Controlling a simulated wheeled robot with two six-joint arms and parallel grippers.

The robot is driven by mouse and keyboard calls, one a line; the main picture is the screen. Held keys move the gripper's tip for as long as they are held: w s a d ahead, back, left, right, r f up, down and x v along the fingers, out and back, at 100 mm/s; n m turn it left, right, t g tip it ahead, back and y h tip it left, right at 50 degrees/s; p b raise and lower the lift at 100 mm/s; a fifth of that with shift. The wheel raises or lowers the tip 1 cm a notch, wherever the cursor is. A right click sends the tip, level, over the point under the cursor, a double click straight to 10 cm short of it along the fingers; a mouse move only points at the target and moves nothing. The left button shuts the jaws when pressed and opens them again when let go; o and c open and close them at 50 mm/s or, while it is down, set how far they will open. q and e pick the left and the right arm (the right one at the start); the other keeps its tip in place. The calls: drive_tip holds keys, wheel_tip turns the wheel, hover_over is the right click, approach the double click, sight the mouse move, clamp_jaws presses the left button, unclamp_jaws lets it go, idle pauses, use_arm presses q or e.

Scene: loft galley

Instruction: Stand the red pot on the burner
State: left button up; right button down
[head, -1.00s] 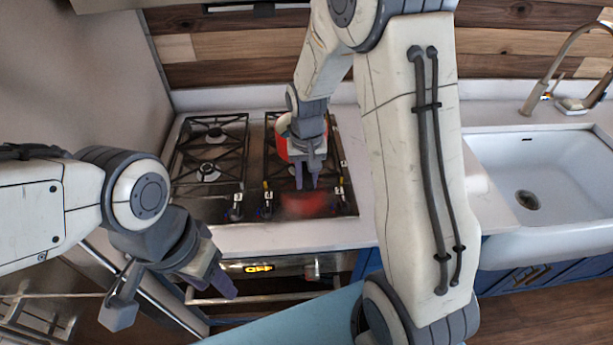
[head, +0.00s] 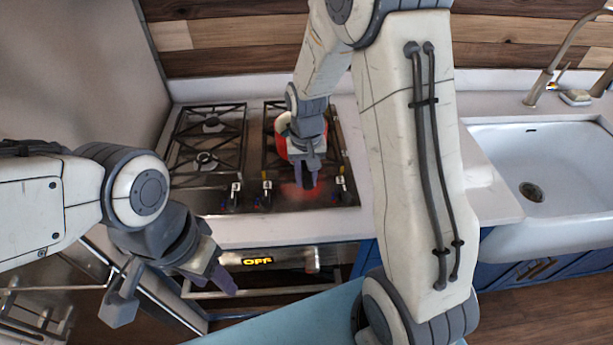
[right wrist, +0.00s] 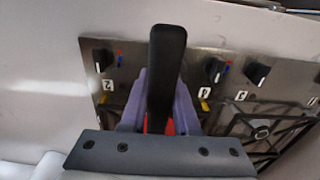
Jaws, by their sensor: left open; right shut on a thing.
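The red pot (head: 281,140) is over the right-hand grate of the cooktop in the head view, mostly hidden behind my right wrist. Whether its base touches the grate is hidden. My right gripper (head: 309,183) is shut on the pot's black handle (right wrist: 166,70), which stands between the purple fingers in the right wrist view. A bit of red (right wrist: 169,128) shows beside the handle there. The burner under the pot is hidden. My left gripper (head: 172,299) is open and empty, low in front of the oven at the left.
The cooktop (head: 205,200) has black grates, with a bare left-hand grate (head: 209,140) and knobs (head: 235,195) along its front. A white sink (head: 555,160) with a tap is at the right. A tall grey panel (head: 75,70) stands at the left.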

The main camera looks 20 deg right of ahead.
drive_tip(key=shift+w, duration=0.1)
drive_tip(key=c, duration=0.6)
unclamp_jaws()
